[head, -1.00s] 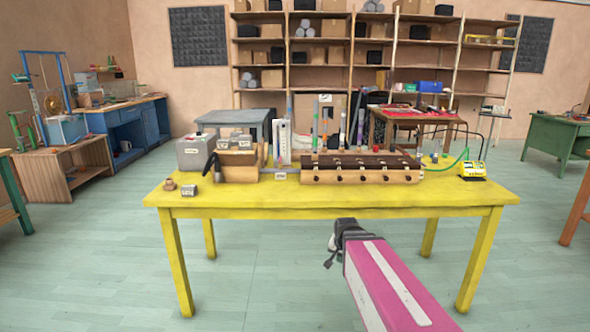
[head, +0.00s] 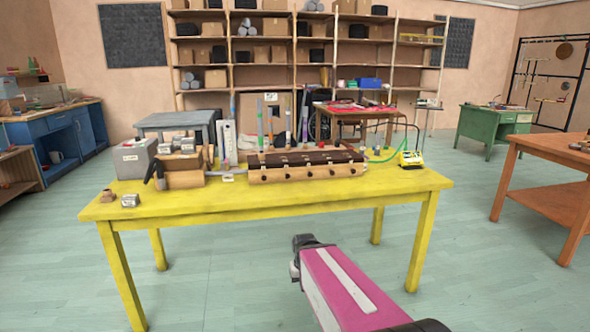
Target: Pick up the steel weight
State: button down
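A small silver-grey metal block (head: 130,200), likely the steel weight, sits near the front left corner of the yellow table (head: 400,185). A small brown piece (head: 107,196) stands just left of it. Two more grey metal pieces (head: 177,146) sit on top of the wooden bellows-like box (head: 183,178); I cannot tell whether they are weights too. My magenta arm reaches in from the bottom right, and its dark end (head: 303,243) is in front of the table, below and right of the block and well apart from it. The fingers do not show clearly.
A long wooden instrument with a dark top (head: 305,165) fills the middle of the table. A grey box (head: 134,158) stands at the back left and a yellow device (head: 411,159) at the right end. An orange table (head: 545,170) stands at the right. The front tabletop strip is clear.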

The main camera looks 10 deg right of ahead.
aim_at(163, 149)
jog(key=i+j+u, duration=0.25)
jog(key=i+j, duration=0.25)
jog(key=i+j+u, duration=0.25)
jog(key=i+j, duration=0.25)
jog(key=j, duration=0.15)
